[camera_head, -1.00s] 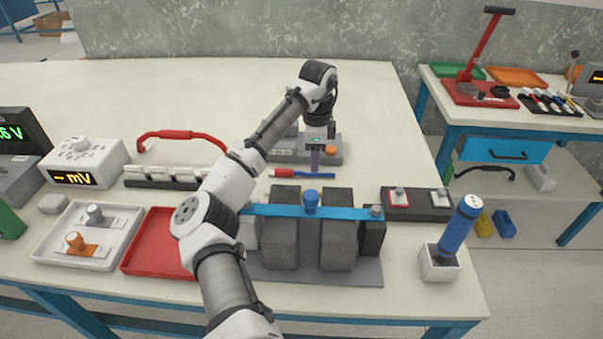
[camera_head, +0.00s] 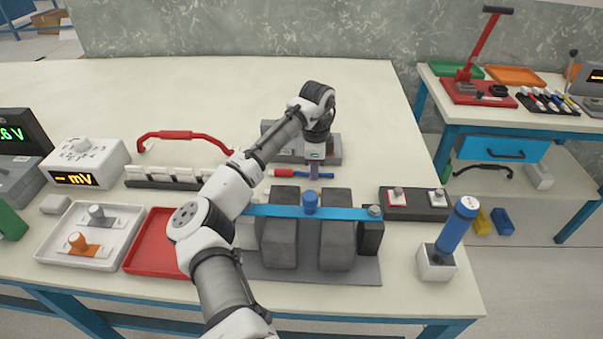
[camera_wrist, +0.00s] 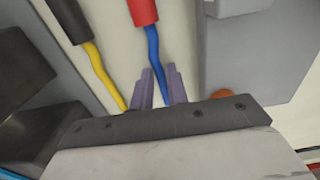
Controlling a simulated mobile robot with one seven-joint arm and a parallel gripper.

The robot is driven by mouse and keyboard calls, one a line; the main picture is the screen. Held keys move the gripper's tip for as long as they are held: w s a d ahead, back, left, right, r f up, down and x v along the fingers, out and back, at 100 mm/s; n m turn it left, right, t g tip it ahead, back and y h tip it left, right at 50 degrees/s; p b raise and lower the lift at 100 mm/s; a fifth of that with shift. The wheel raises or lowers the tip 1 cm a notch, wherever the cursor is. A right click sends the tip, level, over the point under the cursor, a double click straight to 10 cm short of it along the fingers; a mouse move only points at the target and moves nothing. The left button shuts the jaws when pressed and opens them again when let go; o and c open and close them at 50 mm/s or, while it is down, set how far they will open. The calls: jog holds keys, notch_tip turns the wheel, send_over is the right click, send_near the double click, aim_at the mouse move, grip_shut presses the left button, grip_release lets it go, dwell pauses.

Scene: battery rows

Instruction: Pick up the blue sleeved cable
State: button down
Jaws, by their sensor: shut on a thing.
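The blue cable (camera_head: 323,175) has a red sleeve (camera_head: 284,173) at its left end. It lies on the bench behind the grey blocks. My gripper (camera_head: 314,176) points straight down over the blue part. In the wrist view, the blue cable (camera_wrist: 153,48) runs from its red sleeve (camera_wrist: 143,10) down between the two purple fingers. My gripper (camera_wrist: 160,86) is shut on the blue cable there. The stretch of cable behind the fingers is hidden.
A yellow cable with a black sleeve (camera_wrist: 96,68) runs close beside the fingers. Grey blocks (camera_head: 283,235) under a blue bar (camera_head: 262,211) stand in front. A grey unit (camera_head: 285,143) stands just behind. Bare bench lies at the back (camera_head: 200,92).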

notch_tip(320, 180, up, 20)
dwell(0.6)
dwell(0.7)
